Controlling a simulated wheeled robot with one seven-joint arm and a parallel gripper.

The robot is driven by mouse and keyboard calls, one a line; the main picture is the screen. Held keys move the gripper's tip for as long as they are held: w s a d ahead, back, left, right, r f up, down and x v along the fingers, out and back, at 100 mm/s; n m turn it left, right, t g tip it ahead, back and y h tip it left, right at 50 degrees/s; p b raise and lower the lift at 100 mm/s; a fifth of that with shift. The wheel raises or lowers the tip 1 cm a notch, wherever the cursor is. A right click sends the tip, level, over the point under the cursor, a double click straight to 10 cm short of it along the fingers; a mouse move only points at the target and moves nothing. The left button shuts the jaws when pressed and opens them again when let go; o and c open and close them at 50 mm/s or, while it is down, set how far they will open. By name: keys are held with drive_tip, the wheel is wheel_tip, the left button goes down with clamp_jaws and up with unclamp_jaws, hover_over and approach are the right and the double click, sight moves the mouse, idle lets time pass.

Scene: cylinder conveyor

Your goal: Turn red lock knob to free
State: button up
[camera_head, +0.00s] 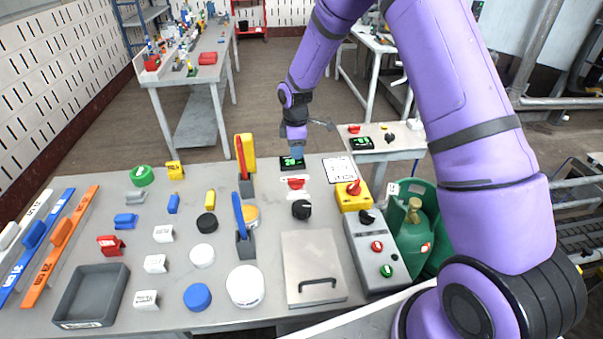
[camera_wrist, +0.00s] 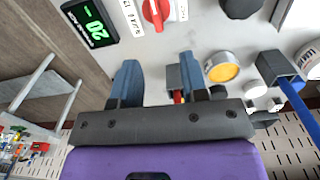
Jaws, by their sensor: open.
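A red knob (camera_head: 295,183) sits on a white label on the table, just below the green-digit display in the head view. In the wrist view the red knob (camera_wrist: 156,12) is at the top edge, partly cut off, with a white plate and small text around it. The text is too small to read surely. My gripper (camera_head: 296,153) hangs above the far edge of the table, near the display. In the wrist view my gripper (camera_wrist: 158,82) shows two blue fingers spread apart with nothing held. The knob lies beyond the fingertips and is not touched.
A display (camera_head: 291,163) reading 20 stands beside the knob. A black knob (camera_head: 301,209) is nearer the front. A yellow box (camera_head: 352,196) with another red knob is to the right. A dark holder (camera_head: 246,186) with red and yellow upright pieces stands to the left.

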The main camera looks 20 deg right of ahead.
sight(296, 181)
drive_tip(key=shift+n, duration=0.3)
drive_tip(key=f, duration=1.3)
drive_tip(key=shift+w+d, duration=0.15)
drive_tip(key=shift+w, duration=0.25)
clamp_jaws()
